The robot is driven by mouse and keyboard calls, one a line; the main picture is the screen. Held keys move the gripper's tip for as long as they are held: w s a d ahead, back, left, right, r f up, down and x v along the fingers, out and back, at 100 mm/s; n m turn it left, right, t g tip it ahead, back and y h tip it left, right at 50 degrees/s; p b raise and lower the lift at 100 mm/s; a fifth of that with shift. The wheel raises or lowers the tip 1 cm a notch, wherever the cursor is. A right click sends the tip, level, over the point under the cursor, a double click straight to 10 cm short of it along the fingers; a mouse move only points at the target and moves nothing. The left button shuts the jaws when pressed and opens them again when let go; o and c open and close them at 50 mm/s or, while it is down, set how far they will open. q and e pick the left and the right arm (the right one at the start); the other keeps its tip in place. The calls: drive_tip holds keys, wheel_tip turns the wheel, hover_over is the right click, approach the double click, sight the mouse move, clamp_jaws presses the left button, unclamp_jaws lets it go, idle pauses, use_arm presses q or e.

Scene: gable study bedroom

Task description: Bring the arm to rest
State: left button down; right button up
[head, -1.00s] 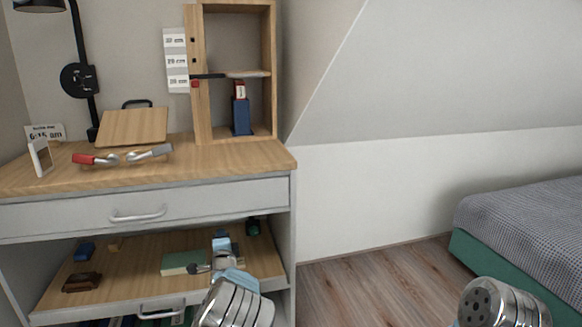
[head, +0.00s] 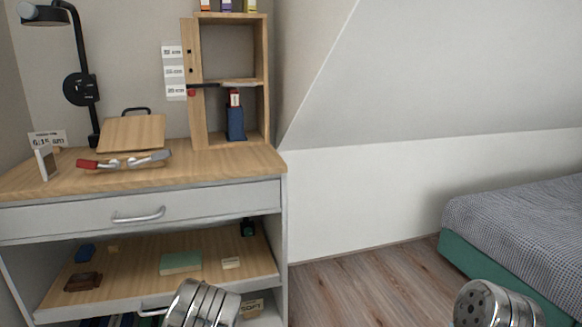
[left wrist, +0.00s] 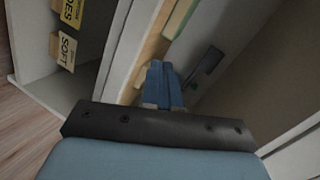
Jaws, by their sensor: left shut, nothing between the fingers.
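My left arm (head: 200,304) comes in at the bottom of the head view, in front of the desk's lower part. Its gripper is out of sight there. In the left wrist view my left gripper (left wrist: 163,86) has its blue fingers together, with nothing between them. The fingers point toward the shelf opening and overlap the shelf edge in that picture; I cannot tell whether they touch it. My right arm (head: 495,304) shows at the bottom right of the head view. The right gripper is out of view.
The desk (head: 225,162) has a shut drawer (head: 80,216) above an open shelf (head: 130,272). A green book (head: 181,262) and a small pale block (head: 231,263) lie on the shelf. A labelled box (left wrist: 66,50) is low beside it. A bed (head: 520,225) stands right; floor between is clear.

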use_arm(q)
drive_tip(key=s+d+f+n+g+h+p, duration=0.1)
drive_tip(key=s+f+n+g+p, duration=0.15)
drive_tip(key=s+f, duration=0.5)
drive_tip(key=s+d+f+n+g+h+p, duration=0.15)
drive_tip(key=s+f+n+g, duration=0.3)
drive_tip(key=s, duration=0.55)
drive_tip(key=s+d+r+n+g+h+p, duration=0.1)
drive_tip(key=s+d, duration=0.3)
drive_tip(key=s, duration=0.4)
drive_tip(key=s+d+r+n+g+h+p, duration=0.1)
drive_tip(key=s+d+n+g+h+p, duration=0.1)
drive_tip(key=s, duration=0.6)
drive_tip(key=s+d+n+g+h+p, duration=0.1)
drive_tip(key=s+d+n+g+h, duration=0.1)
drive_tip(key=s+d, duration=0.4)
drive_tip(key=shift+s+d+r+n+h+p, duration=0.4)
drive_tip(key=shift+s+h, duration=0.25)
drive_tip(key=shift+s, duration=0.45)
